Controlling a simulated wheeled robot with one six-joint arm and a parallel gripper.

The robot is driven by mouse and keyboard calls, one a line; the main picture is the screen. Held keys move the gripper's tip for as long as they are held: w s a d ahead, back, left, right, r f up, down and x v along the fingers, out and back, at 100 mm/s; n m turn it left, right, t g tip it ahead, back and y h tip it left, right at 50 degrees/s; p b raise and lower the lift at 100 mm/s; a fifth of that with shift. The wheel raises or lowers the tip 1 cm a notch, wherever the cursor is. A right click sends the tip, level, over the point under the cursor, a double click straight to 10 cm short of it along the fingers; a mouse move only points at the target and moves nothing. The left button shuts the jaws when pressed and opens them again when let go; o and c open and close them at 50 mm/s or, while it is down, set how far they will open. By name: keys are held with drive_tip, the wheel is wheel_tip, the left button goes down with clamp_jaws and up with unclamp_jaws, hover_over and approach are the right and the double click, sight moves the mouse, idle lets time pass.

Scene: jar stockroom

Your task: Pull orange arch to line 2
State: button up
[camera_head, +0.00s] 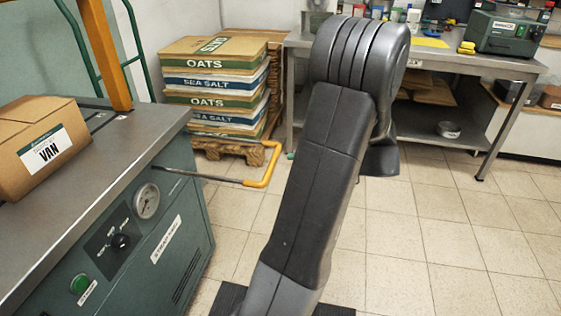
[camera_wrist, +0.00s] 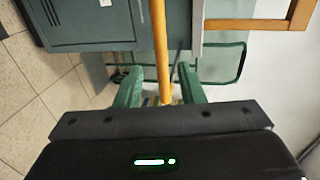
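The orange arch (camera_head: 107,55) stands on the packing machine's table at the left in the head view, its top cut off by the frame. An orange bar with a corner, apparently part of it, shows at the upper right of the wrist view (camera_wrist: 255,24). A yellow-orange handle (camera_head: 268,165) sticks out from the machine on a dark rod. In the wrist view a yellow-orange bar (camera_wrist: 160,50), apparently this handle, runs between the green fingers of my gripper (camera_wrist: 160,80). The fingers look open, with gaps on both sides. My gripper is not visible in the head view.
The grey-green machine (camera_head: 150,240) carries a cardboard box (camera_head: 40,145) labelled VAN; dark marks show on its table. A pallet with stacked sacks (camera_head: 215,85) and a workbench (camera_head: 470,62) stand behind. The tiled floor (camera_head: 430,240) at the right is clear.

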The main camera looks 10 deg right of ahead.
sight(272, 162)
drive_tip(key=p+v, duration=0.1)
drive_tip(key=v, duration=0.5)
drive_tip(key=shift+d, duration=0.35)
drive_tip(key=shift+s, duration=0.15)
drive_tip(key=b+x, duration=0.3)
drive_tip(key=x, duration=1.1)
drive_tip(key=shift+r, duration=0.1)
drive_tip(key=shift+a, duration=0.25)
drive_tip(key=p+v, duration=0.3)
drive_tip(key=v, duration=1.1)
drive_tip(key=b+x, duration=0.3)
drive_tip(key=x, duration=1.4)
drive_tip(key=shift+r, duration=0.35)
